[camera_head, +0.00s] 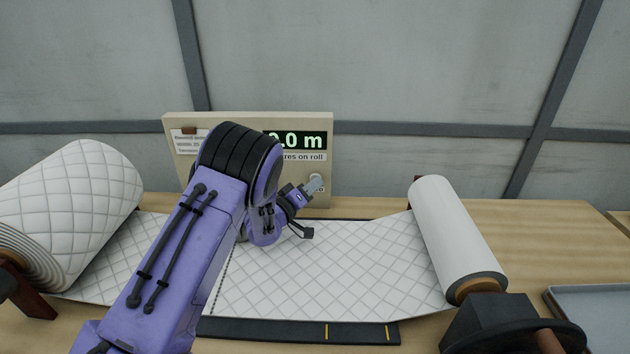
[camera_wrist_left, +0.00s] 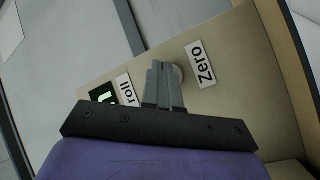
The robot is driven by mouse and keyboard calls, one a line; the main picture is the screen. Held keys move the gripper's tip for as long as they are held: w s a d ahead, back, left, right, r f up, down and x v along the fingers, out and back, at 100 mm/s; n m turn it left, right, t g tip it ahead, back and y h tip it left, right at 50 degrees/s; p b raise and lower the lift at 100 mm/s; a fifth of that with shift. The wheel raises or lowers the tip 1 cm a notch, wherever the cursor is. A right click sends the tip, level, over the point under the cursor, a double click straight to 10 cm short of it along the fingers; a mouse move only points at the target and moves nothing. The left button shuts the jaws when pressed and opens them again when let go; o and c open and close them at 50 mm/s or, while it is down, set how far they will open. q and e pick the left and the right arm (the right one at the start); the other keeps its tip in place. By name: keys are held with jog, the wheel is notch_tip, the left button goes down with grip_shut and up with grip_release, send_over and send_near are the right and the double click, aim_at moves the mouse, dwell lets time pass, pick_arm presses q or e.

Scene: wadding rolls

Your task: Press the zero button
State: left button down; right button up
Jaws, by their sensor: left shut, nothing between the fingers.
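The beige counter box (camera_head: 250,118) stands at the back of the table. Its green display (camera_head: 305,140) shows ".0 m", with the left part hidden by my arm. A pale round zero button (camera_head: 317,177) is at the box's lower right, largely covered by my left gripper (camera_head: 314,186). The gripper's fingers are shut and empty, pointing at the button. In the left wrist view, the shut fingers (camera_wrist_left: 157,70) overlap the button (camera_wrist_left: 178,74), beside the "Zero" label (camera_wrist_left: 201,64). I cannot tell whether the fingertips touch it. My right gripper is out of view.
A large quilted wadding roll (camera_head: 75,210) lies at the left, and a narrower roll (camera_head: 450,235) at the right. Quilted sheet (camera_head: 340,265) spans between them over a dark strip (camera_head: 300,331). A grey tray (camera_head: 597,290) is at the right edge. A grey wall stands behind.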

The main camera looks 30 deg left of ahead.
pick_arm(q)
jog(key=shift+w+r, duration=0.1)
jog(key=shift+r, duration=0.15)
jog(key=shift+s+d+f, duration=0.25)
jog(key=shift+s+f, duration=0.25)
jog(key=shift+s+d+f+p, duration=0.1)
jog(key=shift+s+d, duration=0.35)
jog(key=shift+s, duration=0.25)
jog(key=shift+s+d+r+p, duration=0.15)
jog(key=shift+s+d, duration=0.25)
jog(key=shift+s, duration=0.35)
jog(key=shift+s+d+f+p, duration=0.15)
jog(key=shift+s+d, duration=0.3)
jog(key=shift+s, duration=0.25)
